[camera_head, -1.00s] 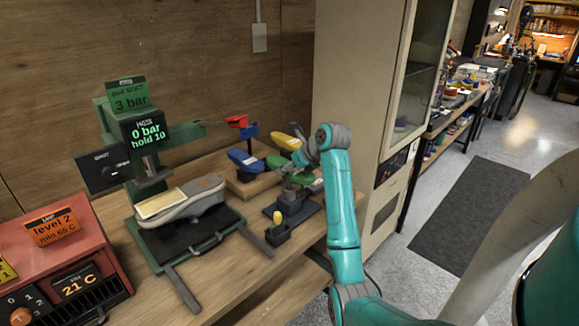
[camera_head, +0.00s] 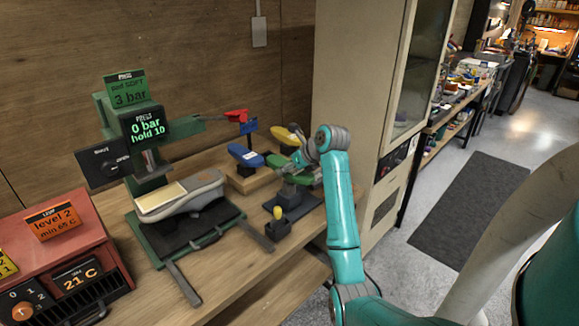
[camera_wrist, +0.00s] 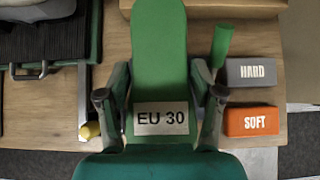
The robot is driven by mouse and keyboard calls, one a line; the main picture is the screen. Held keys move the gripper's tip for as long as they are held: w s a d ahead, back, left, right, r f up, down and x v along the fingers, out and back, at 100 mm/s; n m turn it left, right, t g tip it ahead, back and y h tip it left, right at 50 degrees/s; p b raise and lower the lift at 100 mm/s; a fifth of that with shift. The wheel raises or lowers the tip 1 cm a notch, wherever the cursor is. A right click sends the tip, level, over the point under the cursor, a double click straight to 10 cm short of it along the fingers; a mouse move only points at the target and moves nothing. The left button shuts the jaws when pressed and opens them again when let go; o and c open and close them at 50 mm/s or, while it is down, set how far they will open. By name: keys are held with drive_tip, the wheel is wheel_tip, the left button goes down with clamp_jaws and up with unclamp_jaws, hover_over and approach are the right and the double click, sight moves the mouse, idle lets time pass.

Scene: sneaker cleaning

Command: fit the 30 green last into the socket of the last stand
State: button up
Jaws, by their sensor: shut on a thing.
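The green last (camera_wrist: 160,50), marked EU 30, lies between the two fingers of my gripper (camera_wrist: 160,98) in the wrist view, sole side showing. My gripper (camera_head: 298,164) is shut on it. In the head view the green last (camera_head: 279,161) is partly hidden by my gripper, directly over the dark last stand (camera_head: 296,197). The stand has a yellow knob (camera_head: 278,212) at its front left; the knob (camera_wrist: 90,130) also shows in the wrist view. The socket is hidden under the last, so I cannot tell whether the last is in it.
A blue last (camera_head: 245,155) and a yellow last (camera_head: 286,137) sit behind on a wooden rack (camera_head: 250,182). The green press (camera_head: 150,135) with a shoe (camera_head: 180,196) stands to the left. HARD (camera_wrist: 252,72) and SOFT (camera_wrist: 250,121) blocks lie right of the last in the wrist view.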

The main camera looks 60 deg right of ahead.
drive_tip(key=shift+f, duration=0.35)
drive_tip(key=o, duration=1.6)
drive_tip(key=shift+f, duration=0.1)
drive_tip(key=v, duration=1.2)
